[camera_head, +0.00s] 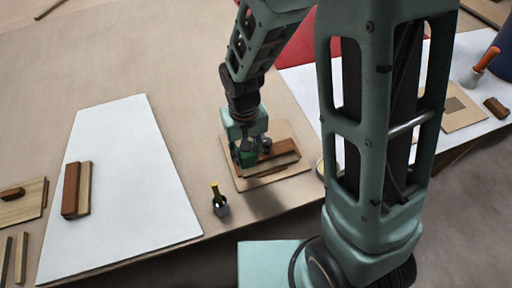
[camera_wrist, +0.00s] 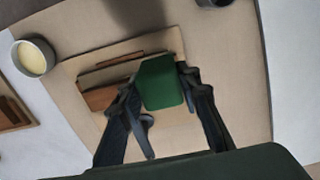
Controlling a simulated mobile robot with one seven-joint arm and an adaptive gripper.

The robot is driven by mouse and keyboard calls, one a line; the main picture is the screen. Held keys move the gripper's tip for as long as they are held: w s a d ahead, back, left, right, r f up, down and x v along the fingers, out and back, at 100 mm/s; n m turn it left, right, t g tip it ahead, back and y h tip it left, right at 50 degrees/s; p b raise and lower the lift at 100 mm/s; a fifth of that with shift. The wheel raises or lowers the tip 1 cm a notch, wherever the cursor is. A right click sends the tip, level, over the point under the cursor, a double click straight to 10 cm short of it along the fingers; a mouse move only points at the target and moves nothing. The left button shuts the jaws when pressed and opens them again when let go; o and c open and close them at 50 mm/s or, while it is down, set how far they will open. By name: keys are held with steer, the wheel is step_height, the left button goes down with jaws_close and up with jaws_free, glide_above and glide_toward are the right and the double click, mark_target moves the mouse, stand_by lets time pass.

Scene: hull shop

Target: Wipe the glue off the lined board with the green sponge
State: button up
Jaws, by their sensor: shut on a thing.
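The green sponge (camera_wrist: 163,82) is between my gripper's (camera_wrist: 160,88) fingertips in the wrist view; the gripper is shut on it. In the head view my gripper (camera_head: 248,152) is over the left part of a tan board (camera_head: 296,168), with a bit of green showing at the fingers. The board also shows in the wrist view (camera_wrist: 78,70), under the sponge. Dark and light wooden strips (camera_head: 280,152) lie on the board beside the sponge. I cannot make out any glue or drawn lines. Whether the sponge touches the board is not clear.
A dark pot with a yellow-tipped handle (camera_head: 220,203) stands left of the board, near the table edge. A cup with pale yellow contents (camera_wrist: 34,58) stands beside the board. A white sheet (camera_head: 130,190) with two wood blocks (camera_head: 77,188) lies left.

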step_height(320, 180, down, 8)
steer(key=b, duration=0.5)
steer(key=shift+b, duration=0.3)
steer(key=d, duration=0.1)
steer(key=w+d, duration=0.1)
steer(key=d, duration=0.1)
steer(key=d+r, duration=0.1)
steer(key=shift+w+d+p, duration=0.25)
steer(key=shift+d+p, duration=0.05)
steer(key=shift+p, duration=0.1)
steer(key=shift+w+d, duration=0.3)
steer(key=shift+d, duration=0.55)
steer(key=shift+f, duration=0.35)
steer(key=shift+a+r, duration=0.1)
steer(key=shift+a, duration=0.05)
